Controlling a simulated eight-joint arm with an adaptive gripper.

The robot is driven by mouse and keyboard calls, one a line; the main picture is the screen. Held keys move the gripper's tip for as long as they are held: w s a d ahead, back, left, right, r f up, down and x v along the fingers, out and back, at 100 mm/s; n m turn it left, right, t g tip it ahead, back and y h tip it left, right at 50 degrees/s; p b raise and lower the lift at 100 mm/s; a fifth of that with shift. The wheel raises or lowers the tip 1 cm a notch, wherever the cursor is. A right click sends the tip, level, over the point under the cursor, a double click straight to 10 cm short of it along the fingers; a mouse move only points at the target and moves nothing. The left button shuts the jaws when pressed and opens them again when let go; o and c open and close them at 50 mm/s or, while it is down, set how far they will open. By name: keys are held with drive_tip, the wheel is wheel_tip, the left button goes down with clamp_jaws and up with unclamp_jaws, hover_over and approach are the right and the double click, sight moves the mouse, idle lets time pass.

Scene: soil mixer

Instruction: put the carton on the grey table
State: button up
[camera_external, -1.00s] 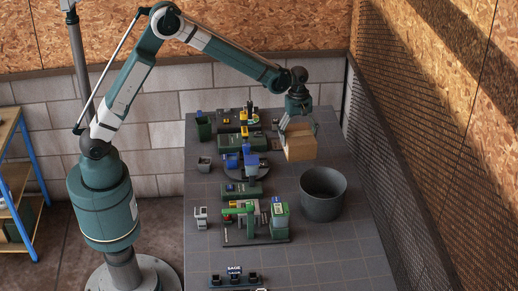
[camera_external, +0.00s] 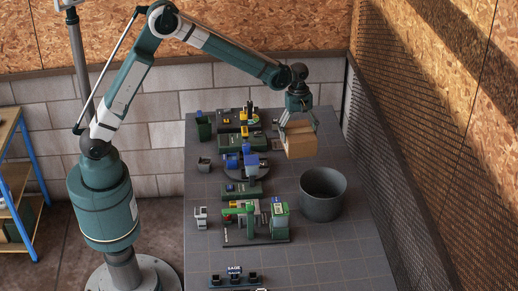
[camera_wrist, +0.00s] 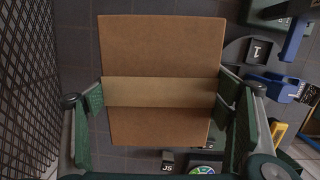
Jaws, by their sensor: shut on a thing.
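The carton (camera_external: 300,142) is a brown box with a lighter tape band, at the far right part of the grey table (camera_external: 335,235). My gripper (camera_external: 299,122) is above it, with its fingers down on the carton's sides. In the wrist view the carton (camera_wrist: 160,50) fills the middle, and the green fingers of my gripper (camera_wrist: 158,95) press on its left and right sides at the tape band. The carton's underside is hidden, so I cannot tell whether it touches the table or hangs just above it.
A dark round bin (camera_external: 322,195) stands on the table in front of the carton. Several small machines, one with a green arm (camera_external: 240,210), line the table's left and middle. A mesh wall (camera_external: 400,190) runs along the right edge. Bare tabletop lies at the front right.

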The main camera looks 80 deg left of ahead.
wheel_tip(320, 180, up, 10)
drive_tip(key=shift+r, duration=0.1)
drive_tip(key=w+d, duration=0.3)
drive_tip(key=d, duration=1.4)
drive_tip(key=s+d+m+p, duration=0.1)
drive_tip(key=s+d, duration=0.3)
drive_tip(key=d, duration=1.9)
drive_tip(key=s+d, duration=0.3)
drive_tip(key=d, duration=2)
wheel_tip(320, 180, down, 12)
drive_tip(key=a, duration=0.1)
drive_tip(key=shift+r, duration=0.25)
drive_tip(key=shift+f, duration=0.1)
wheel_tip(320, 180, down, 6)
drive_tip(key=shift+b, duration=0.35)
drive_tip(key=shift+f, duration=0.2)
